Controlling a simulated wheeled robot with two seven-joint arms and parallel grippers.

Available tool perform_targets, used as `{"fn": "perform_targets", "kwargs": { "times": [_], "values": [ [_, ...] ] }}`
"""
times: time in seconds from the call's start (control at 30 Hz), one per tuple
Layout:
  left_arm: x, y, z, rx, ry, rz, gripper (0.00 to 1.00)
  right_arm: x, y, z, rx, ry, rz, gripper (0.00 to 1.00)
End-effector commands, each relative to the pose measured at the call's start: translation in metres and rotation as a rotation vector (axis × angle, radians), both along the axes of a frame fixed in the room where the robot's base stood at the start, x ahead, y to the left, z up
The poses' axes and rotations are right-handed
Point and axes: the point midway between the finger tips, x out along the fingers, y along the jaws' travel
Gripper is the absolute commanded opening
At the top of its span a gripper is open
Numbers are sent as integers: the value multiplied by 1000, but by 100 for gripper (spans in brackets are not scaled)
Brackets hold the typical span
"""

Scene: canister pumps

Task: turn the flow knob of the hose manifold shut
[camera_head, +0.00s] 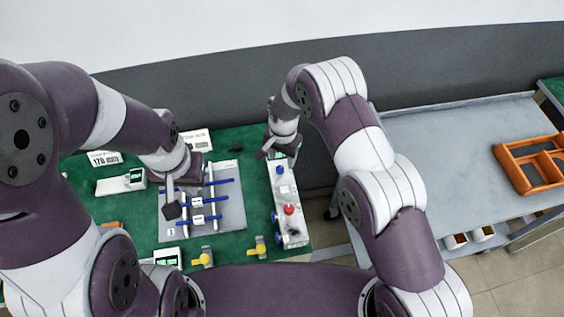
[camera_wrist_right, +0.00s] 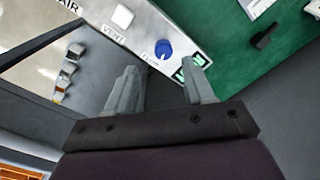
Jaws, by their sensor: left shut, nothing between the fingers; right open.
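The hose manifold (camera_head: 294,231) is a narrow white panel at the right end of the green bench. Its blue knob (camera_head: 280,170) is near the far end, and a red knob (camera_head: 289,209) is nearer me. In the right wrist view the blue knob (camera_wrist_right: 165,49) lies just beyond the gap between the fingers, beside a small label. My right gripper (camera_head: 278,154) is open above the panel's far end; its fingers (camera_wrist_right: 160,80) hold nothing. My left gripper (camera_head: 172,208) is shut and empty over the grey board with blue rods.
The grey board (camera_head: 232,218) bears several blue rods. A white device (camera_head: 112,186) and yellow-handled valves (camera_head: 258,247) are on the bench. A grey side table (camera_head: 450,150) with an orange tray (camera_head: 512,150) stands at right, across a gap.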

Motion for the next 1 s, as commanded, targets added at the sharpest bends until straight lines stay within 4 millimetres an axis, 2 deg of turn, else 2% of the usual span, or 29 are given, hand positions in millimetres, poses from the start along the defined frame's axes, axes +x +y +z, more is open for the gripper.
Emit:
{"fn": "perform_targets", "kwargs": {
  "times": [0.03,0.1,0.3,0.63,0.67,0.8,0.83,1.0],
  "values": [
    [0,0,8,0,0,0,0,-1,0,-9,-1,3,1,53],
    [0,0,11,0,0,1,0,-1,1,-25,-1,2,1,53],
    [0,0,16,0,0,0,0,0,1,-50,0,0,2,53],
    [0,0,16,0,0,0,0,1,1,-56,1,-2,2,53],
    [0,0,16,0,0,0,0,1,1,-56,1,-2,2,50],
    [0,0,16,0,0,0,0,1,1,-56,1,-2,2,4],
    [0,0,16,0,0,0,0,1,2,-55,1,-2,2,0],
    [0,0,16,0,0,0,0,1,1,-55,1,-3,3,0]
  ]
}}
